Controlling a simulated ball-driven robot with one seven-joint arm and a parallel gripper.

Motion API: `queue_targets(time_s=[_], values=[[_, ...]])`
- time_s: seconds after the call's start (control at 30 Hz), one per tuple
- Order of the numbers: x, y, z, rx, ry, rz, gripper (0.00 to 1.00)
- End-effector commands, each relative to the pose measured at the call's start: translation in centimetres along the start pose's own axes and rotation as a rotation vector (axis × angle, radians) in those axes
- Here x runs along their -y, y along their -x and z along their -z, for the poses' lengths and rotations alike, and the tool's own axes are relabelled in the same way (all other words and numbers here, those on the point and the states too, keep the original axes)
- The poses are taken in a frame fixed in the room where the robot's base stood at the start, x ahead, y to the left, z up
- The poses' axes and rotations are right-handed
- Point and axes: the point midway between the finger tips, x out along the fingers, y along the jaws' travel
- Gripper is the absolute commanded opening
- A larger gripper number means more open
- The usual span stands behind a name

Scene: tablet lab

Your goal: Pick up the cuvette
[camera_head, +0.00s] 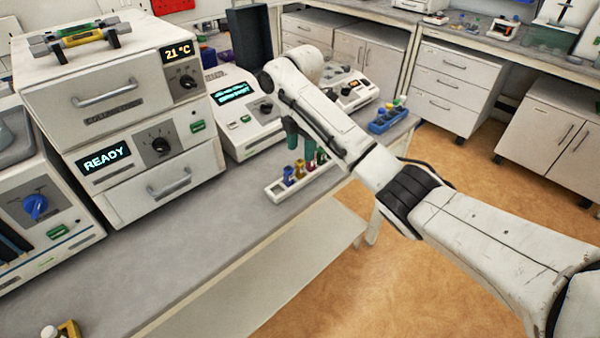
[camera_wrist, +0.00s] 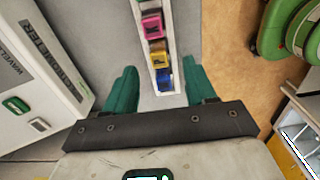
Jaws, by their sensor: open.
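A narrow white rack (camera_head: 275,190) stands near the bench's front edge in the head view. It holds a row of small colored cuvettes: a blue one (camera_head: 288,175), a yellow one (camera_head: 299,169) and reddish ones behind. In the wrist view the row shows a pink one (camera_wrist: 152,27), a yellow one (camera_wrist: 158,54) and a blue one (camera_wrist: 163,77). Which one the task means cannot be told. My gripper (camera_head: 299,148) is above the rack, pointing down. In the wrist view its green fingers (camera_wrist: 160,78) are apart, one on each side of the row, with nothing held.
An instrument with a lit screen (camera_head: 235,92) stands behind the rack to the left. A blue rack (camera_head: 388,120) with colored caps sits at the right bench end. Stacked white units (camera_head: 125,110) fill the left.

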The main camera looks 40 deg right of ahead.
Motion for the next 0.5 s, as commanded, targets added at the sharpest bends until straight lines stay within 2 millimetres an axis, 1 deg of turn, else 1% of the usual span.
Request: queue_targets(time_s=[0.17, 0.27, 0.4, 0.5], values=[[0.0, -1.3, 0.0, 0.0, -0.002, -0.001, 0.55], [-0.1, -2.6, 0.1, 0.0, -0.002, 0.002, 0.55], [-0.1, -4.7, 0.2, 0.0, -0.002, 0.001, 0.55], [-0.2, -5.7, 0.2, 0.001, -0.001, 0.0, 0.55]])
